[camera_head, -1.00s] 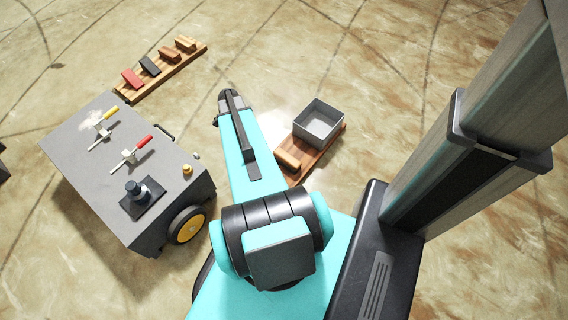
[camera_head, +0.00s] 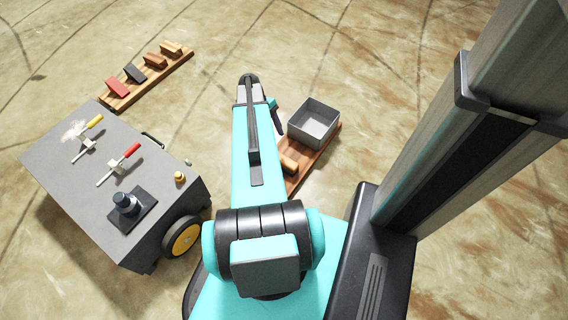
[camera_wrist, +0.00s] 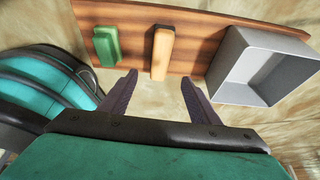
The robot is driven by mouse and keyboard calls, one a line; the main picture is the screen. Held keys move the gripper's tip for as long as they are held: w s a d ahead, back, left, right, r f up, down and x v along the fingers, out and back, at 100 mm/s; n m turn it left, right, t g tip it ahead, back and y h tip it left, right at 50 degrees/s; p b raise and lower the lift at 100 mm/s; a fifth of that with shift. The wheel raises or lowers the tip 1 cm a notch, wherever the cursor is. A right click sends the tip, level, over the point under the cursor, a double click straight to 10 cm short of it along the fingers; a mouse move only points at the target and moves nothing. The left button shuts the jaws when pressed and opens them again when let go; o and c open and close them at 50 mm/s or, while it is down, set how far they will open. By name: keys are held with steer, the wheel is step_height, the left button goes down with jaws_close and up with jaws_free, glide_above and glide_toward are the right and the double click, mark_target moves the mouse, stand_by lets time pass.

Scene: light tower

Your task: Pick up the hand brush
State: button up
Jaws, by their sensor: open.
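A tan block-shaped piece (camera_wrist: 162,52), which looks like the hand brush, lies on a wooden board (camera_wrist: 195,35) in the wrist view. In the head view a tan piece (camera_head: 289,165) shows beside my arm on the same board, partly hidden. A green piece (camera_wrist: 106,46) lies to its left in the wrist view; I cannot tell for certain which piece is the brush. My gripper (camera_wrist: 159,88) is open and empty. Its two fingers point toward the board, with the tan piece ahead between their lines and apart from them.
An open grey box (camera_head: 313,122) sits at the board's end, close to my right finger in the wrist view. A grey wheeled cart (camera_head: 100,190) with clamps stands left. Another wooden board (camera_head: 180,72) with several coloured blocks lies beyond it.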

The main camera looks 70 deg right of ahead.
steer(key=b, duration=0.3)
glide_toward(283, 158)
steer(key=shift+x, duration=2.6)
steer(key=shift+s+a, duration=0.1)
steer(key=shift+b+x, duration=1.3)
steer(key=shift+x, duration=1.25)
steer(key=shift+s, duration=0.1)
steer(key=shift+f, duration=0.2)
steer(key=shift+c, duration=0.4)
steer(key=c, duration=1.1)
